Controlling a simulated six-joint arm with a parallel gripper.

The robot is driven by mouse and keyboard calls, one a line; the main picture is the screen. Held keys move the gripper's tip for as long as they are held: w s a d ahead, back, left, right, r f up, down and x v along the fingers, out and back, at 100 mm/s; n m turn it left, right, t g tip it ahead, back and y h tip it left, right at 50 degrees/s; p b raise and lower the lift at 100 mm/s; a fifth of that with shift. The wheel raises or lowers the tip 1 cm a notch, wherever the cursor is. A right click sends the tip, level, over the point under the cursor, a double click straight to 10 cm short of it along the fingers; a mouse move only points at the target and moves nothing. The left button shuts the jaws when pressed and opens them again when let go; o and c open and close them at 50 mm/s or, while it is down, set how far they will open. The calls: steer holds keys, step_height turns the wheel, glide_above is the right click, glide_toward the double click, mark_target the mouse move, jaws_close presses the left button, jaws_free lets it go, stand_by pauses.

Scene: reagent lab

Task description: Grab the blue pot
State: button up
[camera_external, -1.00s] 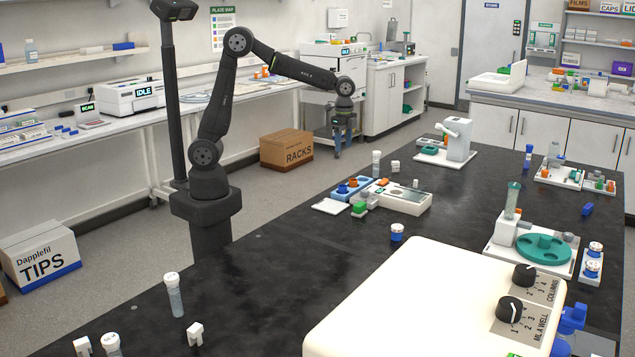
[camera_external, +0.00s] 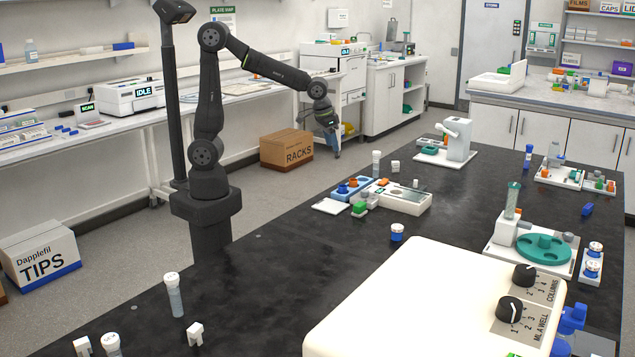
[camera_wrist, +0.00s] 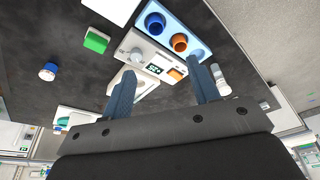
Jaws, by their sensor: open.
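My gripper (camera_external: 336,150) hangs beyond the bench edge, above and apart from the tray, angled downward. In the wrist view its two blue fingers (camera_wrist: 161,72) are spread with nothing held between them.
A white device with a small display (camera_wrist: 153,69) adjoins the tray. A green block (camera_wrist: 96,40) and a blue jar with a white lid (camera_external: 397,232) are nearby. A white-capped vial (camera_external: 376,163) stands behind the tray.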

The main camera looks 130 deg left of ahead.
glide_toward(343, 191)
steer(key=s+a+f, duration=0.1)
steer(key=a+f, duration=0.1)
steer(key=shift+w+x, duration=0.1)
steer(key=shift+x, duration=1.2)
steer(key=shift+w+x, duration=0.15)
steer(key=shift+x, duration=1.15)
steer(key=shift+r, duration=0.1)
steer(key=c, duration=1)
steer(key=shift+c, duration=0.2)
